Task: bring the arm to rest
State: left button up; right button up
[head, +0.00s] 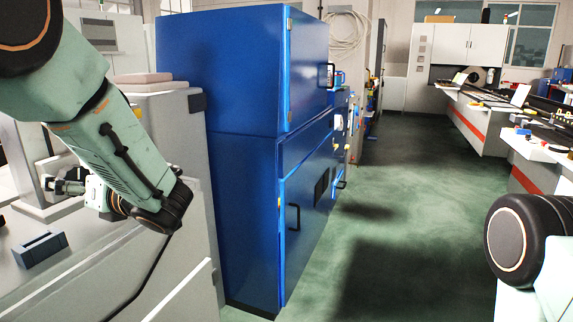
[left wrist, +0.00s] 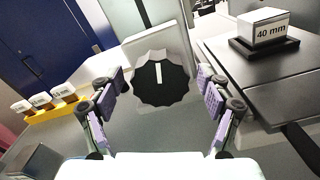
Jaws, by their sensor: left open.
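My left arm (head: 115,150) reaches in from the left in the head view, over a grey bench. My left gripper (head: 66,187) is small there, beside a pale upright frame. In the left wrist view my left gripper (left wrist: 161,76) is open, with its two padded fingers wide apart and nothing held between them. A black scalloped knob (left wrist: 150,85) with a white mark shows beyond the fingers, in front of a grey post. I cannot tell exactly how far off it is. Part of my right arm (head: 520,240) shows at the lower right; its gripper is out of view.
A white block marked 40 mm (left wrist: 268,27) sits on a dark stand at right. A yellow holder (left wrist: 55,112) bears several white labelled blocks at left. A blue-grey slotted block (head: 40,249) lies on the bench. A tall blue cabinet (head: 245,130) stands beside it; green floor (head: 400,220) is open.

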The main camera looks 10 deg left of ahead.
pick_arm(q)
jog(key=shift+m, duration=1.1)
jog(key=shift+d+p, duration=0.1)
jog(key=shift+p, duration=0.3)
